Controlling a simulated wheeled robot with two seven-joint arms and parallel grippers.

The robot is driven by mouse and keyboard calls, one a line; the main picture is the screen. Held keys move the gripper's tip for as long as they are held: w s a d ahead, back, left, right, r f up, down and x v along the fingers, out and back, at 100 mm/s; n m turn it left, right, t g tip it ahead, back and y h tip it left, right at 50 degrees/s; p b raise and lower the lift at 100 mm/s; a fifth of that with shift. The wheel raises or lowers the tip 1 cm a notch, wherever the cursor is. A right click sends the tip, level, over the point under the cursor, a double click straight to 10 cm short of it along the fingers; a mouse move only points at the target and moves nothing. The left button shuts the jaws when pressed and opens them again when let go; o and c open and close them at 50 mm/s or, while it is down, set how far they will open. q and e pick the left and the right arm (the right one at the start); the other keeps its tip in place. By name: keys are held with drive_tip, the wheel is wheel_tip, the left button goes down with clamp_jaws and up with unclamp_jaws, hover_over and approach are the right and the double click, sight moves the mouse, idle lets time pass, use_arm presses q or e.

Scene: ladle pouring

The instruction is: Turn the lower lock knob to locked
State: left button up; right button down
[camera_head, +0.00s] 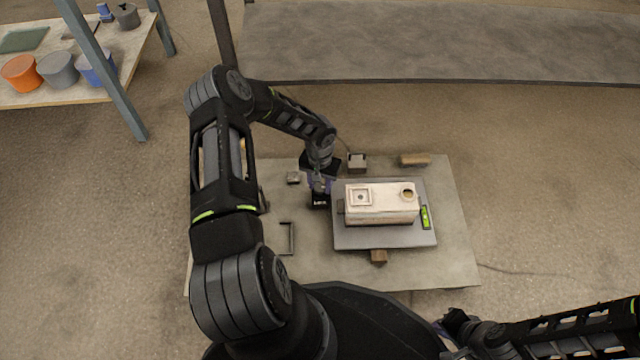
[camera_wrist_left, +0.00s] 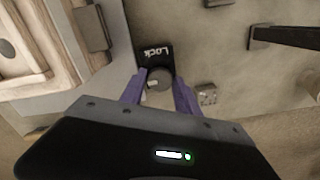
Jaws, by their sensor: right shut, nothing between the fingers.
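A black plate marked "Lock" (camera_wrist_left: 153,53) lies flat beside the grey board. Its round grey knob (camera_wrist_left: 160,79) shows in the left wrist view, with a small pale piece at its left edge. The plate also shows in the head view (camera_head: 320,201). My left gripper (camera_head: 320,184) is above the plate, with its two purple fingers apart on either side of the knob in the left wrist view (camera_wrist_left: 160,84). I cannot tell whether they touch it. The knob is hidden in the head view. My right gripper (camera_head: 441,328) is shut and empty at the bottom, partly hidden.
A pale wooden box (camera_head: 382,213) stands on the grey board (camera_head: 350,241), with a green level (camera_head: 425,217) to its right. Small blocks (camera_head: 357,162) and (camera_head: 415,160) lie behind it. A dark bracket (camera_head: 291,238) stands on the left. The table's right side is clear.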

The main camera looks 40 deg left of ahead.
use_arm(q)
clamp_jaws()
drive_tip(key=shift+m, duration=0.3)
drive_tip(key=m, duration=0.8)
drive_tip(key=shift+m, duration=0.3)
drive_tip(key=m, duration=0.4)
drive_tip(key=shift+m, duration=0.3)
drive_tip(key=shift+a+m+p, duration=0.1)
drive_tip(key=shift+m+p, duration=0.2)
drive_tip(key=shift+m, duration=1.9)
